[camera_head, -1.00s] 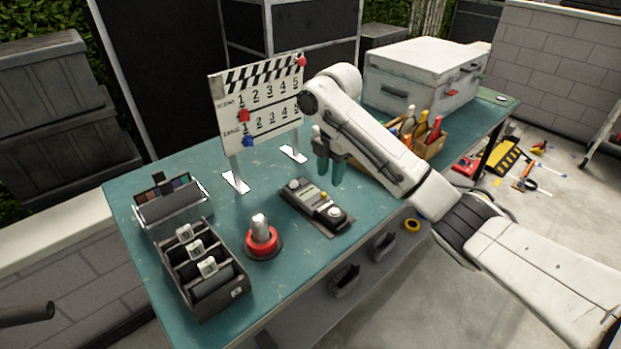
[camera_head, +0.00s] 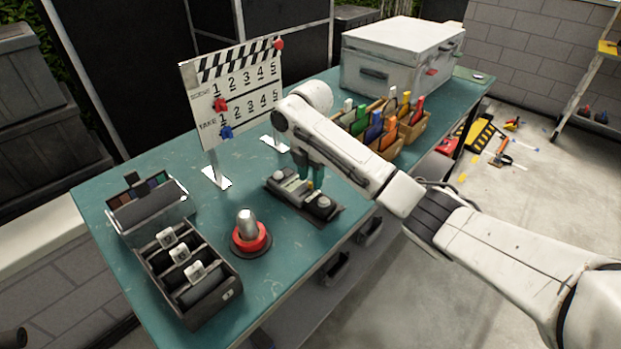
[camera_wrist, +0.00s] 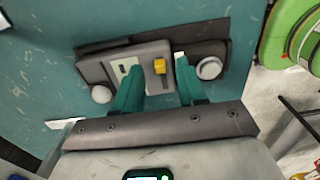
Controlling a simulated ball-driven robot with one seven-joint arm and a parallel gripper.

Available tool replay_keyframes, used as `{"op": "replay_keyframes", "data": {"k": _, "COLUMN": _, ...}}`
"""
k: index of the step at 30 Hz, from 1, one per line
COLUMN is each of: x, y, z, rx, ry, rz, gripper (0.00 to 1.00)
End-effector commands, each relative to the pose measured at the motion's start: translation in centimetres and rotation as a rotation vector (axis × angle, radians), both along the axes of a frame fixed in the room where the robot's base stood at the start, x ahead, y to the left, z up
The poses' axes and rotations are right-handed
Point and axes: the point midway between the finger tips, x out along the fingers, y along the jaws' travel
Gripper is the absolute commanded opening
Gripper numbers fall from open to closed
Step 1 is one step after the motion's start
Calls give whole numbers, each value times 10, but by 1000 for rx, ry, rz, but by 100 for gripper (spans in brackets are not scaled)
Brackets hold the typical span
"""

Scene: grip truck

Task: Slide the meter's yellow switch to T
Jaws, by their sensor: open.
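The meter (camera_head: 283,181), a flat grey box with two round light knobs, lies on a dark plate on the teal bench. In the wrist view the meter's body (camera_wrist: 98,72) lies across the picture, with a pale window left of the yellow switch (camera_wrist: 160,66). My gripper (camera_head: 309,178) points down over the meter. In the wrist view my open gripper (camera_wrist: 160,76) has one teal finger to each side of the switch, with visible gaps. Whether the fingertips touch the meter is unclear. No letter T can be read.
A wooden caddy (camera_head: 415,128) and a grey case (camera_head: 385,70) stand farther right.

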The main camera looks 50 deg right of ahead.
Motion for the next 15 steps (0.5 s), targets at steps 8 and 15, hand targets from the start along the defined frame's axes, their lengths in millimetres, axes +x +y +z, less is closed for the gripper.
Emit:
{"op": "replay_keyframes", "data": {"k": 8, "x": 0, "y": 0, "z": -11, "rx": 0, "ry": 1, "rz": 0, "gripper": 40}}
{"op": "replay_keyframes", "data": {"k": 15, "x": 0, "y": 0, "z": -10, "rx": 0, "ry": 0, "rz": 0, "gripper": 33}}
